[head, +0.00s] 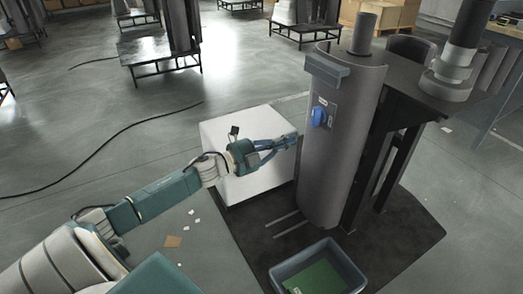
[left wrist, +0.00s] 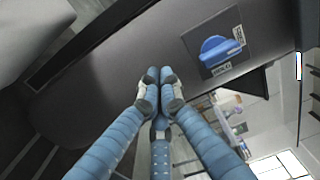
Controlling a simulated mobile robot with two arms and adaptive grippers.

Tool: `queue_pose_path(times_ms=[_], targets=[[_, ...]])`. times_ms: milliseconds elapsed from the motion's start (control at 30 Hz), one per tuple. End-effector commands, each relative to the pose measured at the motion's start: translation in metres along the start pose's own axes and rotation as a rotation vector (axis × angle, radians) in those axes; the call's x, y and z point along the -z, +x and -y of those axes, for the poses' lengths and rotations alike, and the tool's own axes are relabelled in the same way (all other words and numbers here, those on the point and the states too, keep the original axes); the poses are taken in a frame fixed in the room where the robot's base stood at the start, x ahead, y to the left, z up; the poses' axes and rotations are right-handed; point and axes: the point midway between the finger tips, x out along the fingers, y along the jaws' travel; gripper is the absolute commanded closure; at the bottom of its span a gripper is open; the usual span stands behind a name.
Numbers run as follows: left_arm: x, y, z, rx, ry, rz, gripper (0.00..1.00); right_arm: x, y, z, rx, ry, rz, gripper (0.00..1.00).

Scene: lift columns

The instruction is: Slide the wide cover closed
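The wide cover (head: 340,150) is a tall, dark grey, curved panel standing upright on the lift column, with a ledge-like block at its top. A blue rotary knob (head: 319,116) on a dark plate is on its face; the cover (left wrist: 110,80) and knob (left wrist: 216,50) also show in the left wrist view. My left gripper (head: 296,139) is at the cover's left edge, below knob height. In the left wrist view its blue fingers (left wrist: 160,82) meet at their tips, with nothing visible between them, in front of the cover. Whether they touch it is unclear. My right gripper is out of view.
A white box (head: 245,180) stands behind my left gripper. A grey bin with a green bottom (head: 318,278) is on the floor in front of the column. A black frame (head: 400,150) stands right of the cover. A cable lies on the floor at left.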

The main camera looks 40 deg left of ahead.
Motion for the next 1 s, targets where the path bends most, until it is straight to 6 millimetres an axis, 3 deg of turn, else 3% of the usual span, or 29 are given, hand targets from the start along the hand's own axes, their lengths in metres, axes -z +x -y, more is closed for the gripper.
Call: queue_pose_path(times_ms=[167,500,1000], targets=[[0.001,-0.030,-0.001,-0.006,-0.001,-0.001,1.00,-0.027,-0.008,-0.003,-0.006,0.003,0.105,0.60],[0.001,-0.072,-0.001,-0.003,-0.001,-0.001,1.00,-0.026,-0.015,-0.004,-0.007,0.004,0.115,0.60],[0.001,-0.076,-0.002,-0.002,-0.003,0.001,1.00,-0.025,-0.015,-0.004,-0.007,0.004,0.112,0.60]])
